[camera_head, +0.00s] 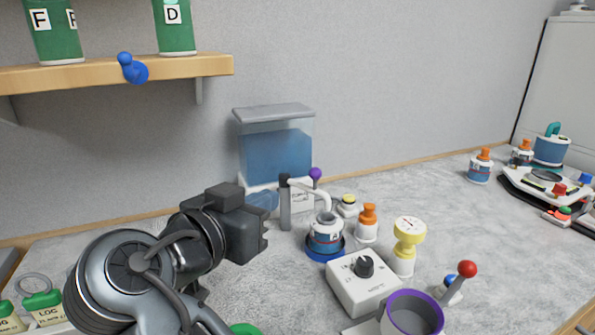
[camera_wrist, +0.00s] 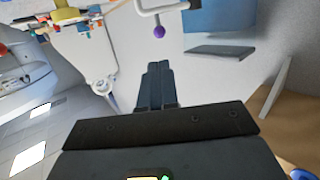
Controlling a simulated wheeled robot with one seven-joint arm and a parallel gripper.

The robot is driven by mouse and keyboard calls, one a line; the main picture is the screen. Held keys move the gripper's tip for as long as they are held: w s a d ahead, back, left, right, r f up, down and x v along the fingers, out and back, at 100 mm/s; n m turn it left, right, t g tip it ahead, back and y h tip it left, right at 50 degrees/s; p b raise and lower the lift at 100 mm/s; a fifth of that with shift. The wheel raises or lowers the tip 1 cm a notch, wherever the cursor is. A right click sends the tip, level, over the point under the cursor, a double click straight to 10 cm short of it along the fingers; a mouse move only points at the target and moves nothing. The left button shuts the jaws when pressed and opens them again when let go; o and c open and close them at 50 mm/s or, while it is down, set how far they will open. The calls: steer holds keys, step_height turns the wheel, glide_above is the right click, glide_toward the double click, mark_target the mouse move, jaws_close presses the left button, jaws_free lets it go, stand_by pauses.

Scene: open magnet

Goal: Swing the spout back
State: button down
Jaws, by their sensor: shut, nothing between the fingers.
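The spout (camera_head: 318,190) is a white curved tube running right from the top of a dark grey upright post (camera_head: 285,208). Its downturned end is over a white and blue container marked A (camera_head: 326,232), which stands on a blue base. A purple ball (camera_head: 315,173) stands up by the spout; in the wrist view the purple ball (camera_wrist: 158,31) is on a short stem from the white tube. My gripper (camera_wrist: 158,68) is shut and empty, its fingertips pointing towards the ball but apart from it in that view. In the head view its wrist is left of the post.
A clear tank of blue liquid (camera_head: 275,155) stands behind the spout. An orange-capped bottle (camera_head: 367,225), a yellow gauge (camera_head: 409,232), a white box with a black knob (camera_head: 348,290) and a purple-rimmed cup (camera_head: 412,318) crowd the right.

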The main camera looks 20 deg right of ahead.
steer(key=shift+d, duration=0.1)
steer(key=p, duration=0.3)
glide_toward(312, 176)
steer(key=x, duration=0.5)
steer(key=shift+d+r, duration=0.15)
steer(key=shift+r, duration=0.05)
steer(key=shift+x, duration=0.9)
steer(key=shift+f, duration=0.15)
